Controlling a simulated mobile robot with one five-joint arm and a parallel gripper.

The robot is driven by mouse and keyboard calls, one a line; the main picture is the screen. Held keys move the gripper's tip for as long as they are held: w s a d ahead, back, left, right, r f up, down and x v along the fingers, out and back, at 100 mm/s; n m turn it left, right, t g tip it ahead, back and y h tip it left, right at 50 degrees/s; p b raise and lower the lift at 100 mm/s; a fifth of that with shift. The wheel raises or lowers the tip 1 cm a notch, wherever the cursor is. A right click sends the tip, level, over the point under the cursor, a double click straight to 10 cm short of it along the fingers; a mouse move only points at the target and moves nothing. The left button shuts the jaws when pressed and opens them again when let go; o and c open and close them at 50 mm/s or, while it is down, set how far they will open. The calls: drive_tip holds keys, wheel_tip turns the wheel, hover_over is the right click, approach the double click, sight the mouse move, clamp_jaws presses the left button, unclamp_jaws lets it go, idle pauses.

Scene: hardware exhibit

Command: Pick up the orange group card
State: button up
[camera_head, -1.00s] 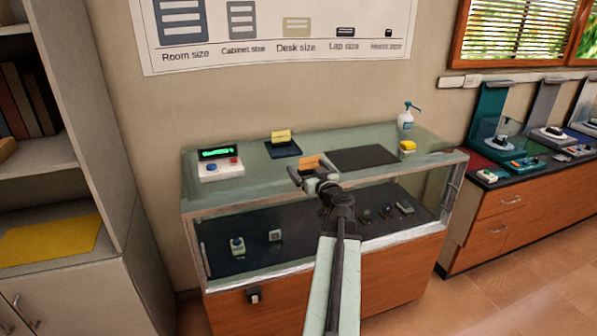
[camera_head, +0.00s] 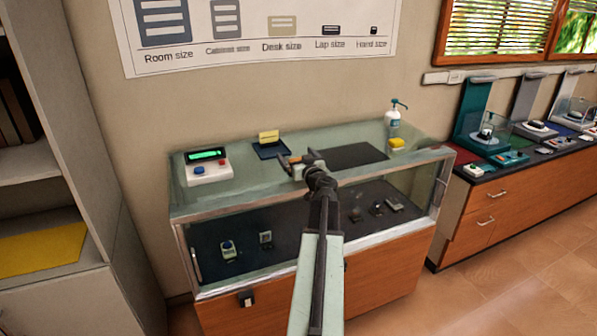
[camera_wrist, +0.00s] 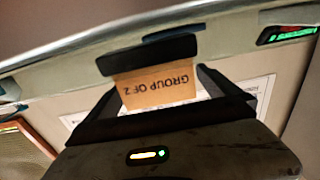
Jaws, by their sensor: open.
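The orange group card (camera_wrist: 157,86) shows upside down in the wrist view, reading "GROUP OF 2", with a dark bar along its upper edge there. My gripper (camera_head: 299,160) is over the top of the glass display case (camera_head: 235,186). In the wrist view its two dark fingers are apart, one on each side of the card, with the card seen between them. I cannot tell whether either finger touches it. In the head view my gripper hides most or all of the card.
A yellow card (camera_head: 269,136) stands on a dark tray (camera_head: 271,152) behind my gripper. A device with a green display (camera_head: 208,165) is at the left, a dark mat (camera_head: 350,156) at the right. A pump bottle (camera_head: 394,118) and yellow sponge-like block (camera_head: 397,143) stand near the right end.

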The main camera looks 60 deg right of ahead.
drive_tip(key=c, duration=1.5)
drive_tip(key=shift+o, duration=0.2)
